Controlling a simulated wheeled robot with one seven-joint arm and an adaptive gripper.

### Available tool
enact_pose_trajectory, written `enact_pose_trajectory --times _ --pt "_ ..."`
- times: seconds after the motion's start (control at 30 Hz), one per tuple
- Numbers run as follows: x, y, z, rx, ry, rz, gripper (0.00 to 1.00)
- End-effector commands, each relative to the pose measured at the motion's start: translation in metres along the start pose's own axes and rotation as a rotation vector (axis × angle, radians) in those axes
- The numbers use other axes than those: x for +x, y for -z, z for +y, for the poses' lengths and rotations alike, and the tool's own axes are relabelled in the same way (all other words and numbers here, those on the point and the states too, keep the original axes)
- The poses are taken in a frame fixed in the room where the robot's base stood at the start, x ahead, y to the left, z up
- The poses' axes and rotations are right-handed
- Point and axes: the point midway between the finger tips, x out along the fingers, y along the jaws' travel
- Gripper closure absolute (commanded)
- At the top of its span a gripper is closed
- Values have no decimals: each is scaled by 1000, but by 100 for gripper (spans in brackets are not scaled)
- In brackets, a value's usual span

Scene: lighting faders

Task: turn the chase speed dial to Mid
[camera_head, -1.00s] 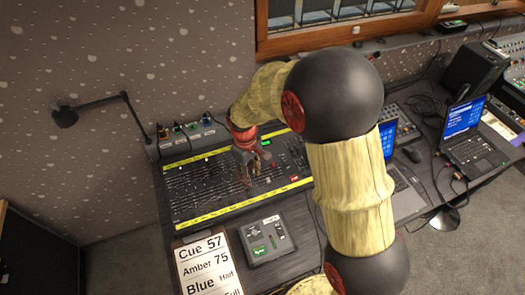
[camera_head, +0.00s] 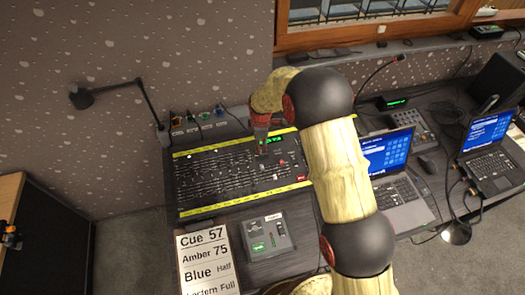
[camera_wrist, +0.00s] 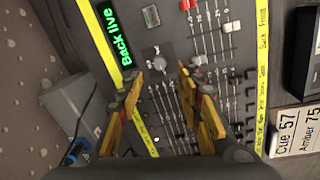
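The lighting desk (camera_head: 185,203) is a dark fader board with yellow label strips. In the wrist view a small grey round knob (camera_wrist: 159,63) stands on its panel (camera_wrist: 230,45), near a green display reading "Back live" (camera_wrist: 118,38). I take this knob to be the chase speed dial; its markings are too small to read. My gripper (camera_wrist: 161,72) has its yellow fingers apart, with the knob between or just beyond the fingertips. I cannot tell whether they touch it. In the head view my gripper is small and mostly hidden at the desk's back.
A grey control box (camera_head: 268,236) and a cue sheet (camera_head: 207,262) lie at the desk's front. A laptop (camera_head: 388,155) stands right, a lamp (camera_head: 82,98) at left.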

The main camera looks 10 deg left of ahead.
Motion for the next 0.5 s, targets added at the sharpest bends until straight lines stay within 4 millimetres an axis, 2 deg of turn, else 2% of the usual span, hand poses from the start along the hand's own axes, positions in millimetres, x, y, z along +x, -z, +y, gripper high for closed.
enact_pose_trajectory --times 0.3,0.5 --pt "49 0 -2 2 2 -1 64" --pt "67 0 -1 3 2 -1 64"
